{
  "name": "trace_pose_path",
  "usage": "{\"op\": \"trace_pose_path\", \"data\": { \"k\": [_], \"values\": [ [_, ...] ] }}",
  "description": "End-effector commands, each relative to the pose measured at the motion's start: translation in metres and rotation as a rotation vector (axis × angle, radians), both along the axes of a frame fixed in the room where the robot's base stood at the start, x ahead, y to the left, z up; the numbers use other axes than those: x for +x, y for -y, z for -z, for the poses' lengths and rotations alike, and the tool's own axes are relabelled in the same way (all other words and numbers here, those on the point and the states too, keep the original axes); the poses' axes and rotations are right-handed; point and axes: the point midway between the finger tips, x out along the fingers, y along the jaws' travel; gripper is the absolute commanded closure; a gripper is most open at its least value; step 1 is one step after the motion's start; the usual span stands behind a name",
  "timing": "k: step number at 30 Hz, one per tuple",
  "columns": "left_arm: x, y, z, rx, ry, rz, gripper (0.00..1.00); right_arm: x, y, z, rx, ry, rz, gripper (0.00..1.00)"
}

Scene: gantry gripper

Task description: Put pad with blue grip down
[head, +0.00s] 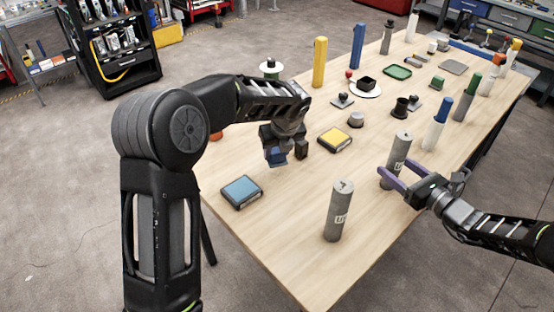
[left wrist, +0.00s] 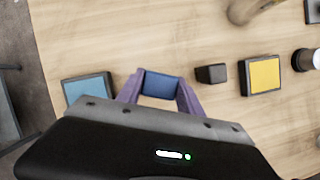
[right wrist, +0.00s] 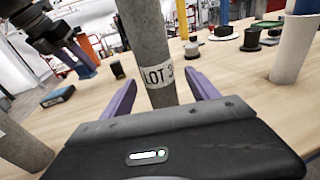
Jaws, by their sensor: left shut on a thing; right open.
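My left gripper (head: 276,154) is shut on the blue grip (head: 276,158) of the pad. In the left wrist view the blue grip (left wrist: 162,84) sits between the purple fingers. The pad's body is hard to make out, and I cannot tell whether it touches the table. A flat blue-topped square (head: 241,191) lies nearby, and a yellow-topped one (head: 336,140) lies to the right. My right gripper (head: 394,170) is open, its fingers on either side of a grey labelled cylinder (head: 399,150). The cylinder (right wrist: 155,50) also shows upright in the right wrist view.
A small dark block (head: 301,150) stands right beside the left gripper. Another grey cylinder (head: 339,212) stands near the table's front. Several cylinders, including a tall yellow one (head: 320,62), and small parts crowd the far table (head: 280,225). The near left surface is mostly bare.

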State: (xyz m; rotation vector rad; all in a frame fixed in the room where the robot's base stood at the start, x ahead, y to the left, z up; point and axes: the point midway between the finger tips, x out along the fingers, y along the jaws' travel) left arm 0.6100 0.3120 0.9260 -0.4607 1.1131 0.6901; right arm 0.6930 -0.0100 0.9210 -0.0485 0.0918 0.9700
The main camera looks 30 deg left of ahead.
Motion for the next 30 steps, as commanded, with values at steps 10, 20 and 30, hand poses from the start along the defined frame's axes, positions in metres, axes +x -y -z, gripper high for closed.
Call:
{"op": "trace_pose_path", "data": {
  "k": [10,20,30],
  "values": [
    [0.000,0.000,0.036,-0.001,0.000,-0.001,1.00,0.000,0.000,0.000,0.000,0.000,0.000,0.31],
    [0.000,0.000,0.039,-0.001,0.000,-0.001,0.55,0.000,0.000,0.000,0.000,0.000,0.000,0.31],
    [0.000,0.000,0.039,0.000,-0.001,0.000,0.35,0.000,0.000,0.000,0.000,0.000,0.000,0.31]
  ]
}}
